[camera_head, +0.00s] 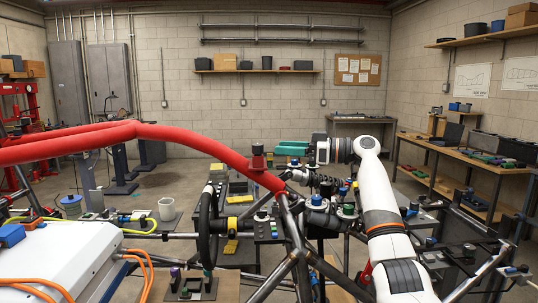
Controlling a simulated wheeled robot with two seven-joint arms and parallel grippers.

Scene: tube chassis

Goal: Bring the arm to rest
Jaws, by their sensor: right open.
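My right arm (382,205) is white and rises from the bottom right, then bends left at its top. My right gripper (313,153) is at the end of the short wrist, above the dark fittings of the tube chassis. It is small here; its jaws are open and I see nothing held in them. The chassis has a thick red tube (190,140) across the left and middle, joined to grey metal tubes (296,240). My left gripper is not in view.
A black steering wheel (206,225) stands left of the grey tubes. A white box (60,262) with orange cables fills the lower left. A teal bin (291,148) lies behind the wrist. A workbench (470,160) stands at the right. Open floor shows behind the red tube.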

